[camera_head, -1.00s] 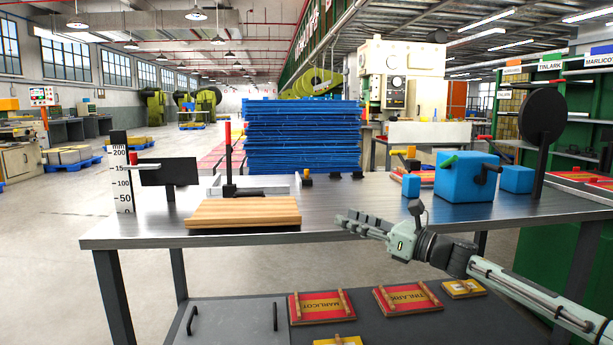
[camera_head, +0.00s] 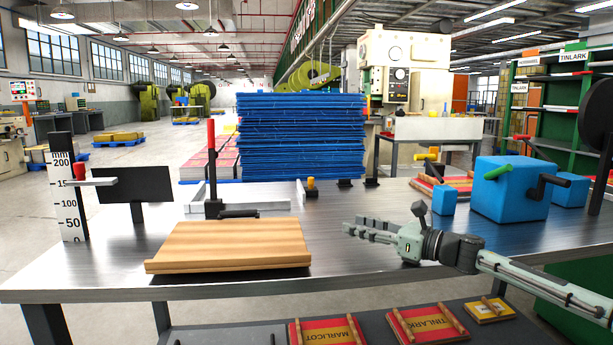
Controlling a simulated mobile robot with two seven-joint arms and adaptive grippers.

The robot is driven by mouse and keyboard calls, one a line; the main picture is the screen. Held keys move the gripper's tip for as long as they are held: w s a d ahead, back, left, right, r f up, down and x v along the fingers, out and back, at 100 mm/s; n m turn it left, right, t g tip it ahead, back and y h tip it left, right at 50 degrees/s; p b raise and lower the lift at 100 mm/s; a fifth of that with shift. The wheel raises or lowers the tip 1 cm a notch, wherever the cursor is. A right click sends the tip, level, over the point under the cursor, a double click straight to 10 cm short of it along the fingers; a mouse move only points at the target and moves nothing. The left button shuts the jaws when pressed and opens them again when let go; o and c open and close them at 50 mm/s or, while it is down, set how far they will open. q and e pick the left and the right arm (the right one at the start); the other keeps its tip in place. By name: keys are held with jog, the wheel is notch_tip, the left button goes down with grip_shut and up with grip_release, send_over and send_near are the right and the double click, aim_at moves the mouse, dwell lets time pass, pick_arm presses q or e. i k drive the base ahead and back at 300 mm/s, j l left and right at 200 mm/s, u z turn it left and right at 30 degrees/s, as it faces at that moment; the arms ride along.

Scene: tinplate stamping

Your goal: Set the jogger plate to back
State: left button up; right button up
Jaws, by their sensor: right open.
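A low pale metal frame (camera_head: 272,199) stands on the steel table, behind a wooden board (camera_head: 230,245). A black upright lever (camera_head: 213,185) with a red grip (camera_head: 211,135) stands at the frame's front left, with a black bar lying at its foot. No label marks the jogger plate; this frame and lever look the likeliest. My right gripper (camera_head: 358,232) is over the table, right of the board and the frame, pointing left. It is open, empty and apart from both. My left gripper is not in view.
A height scale (camera_head: 66,200) and a black panel (camera_head: 135,188) stand at the left. A tall blue stack (camera_head: 302,138) rises behind the frame. A blue box with handles (camera_head: 508,188) stands at the right. Bare tabletop (camera_head: 335,262) lies between board and gripper.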

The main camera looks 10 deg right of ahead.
aim_at(312, 190)
jog(key=i, duration=1.15)
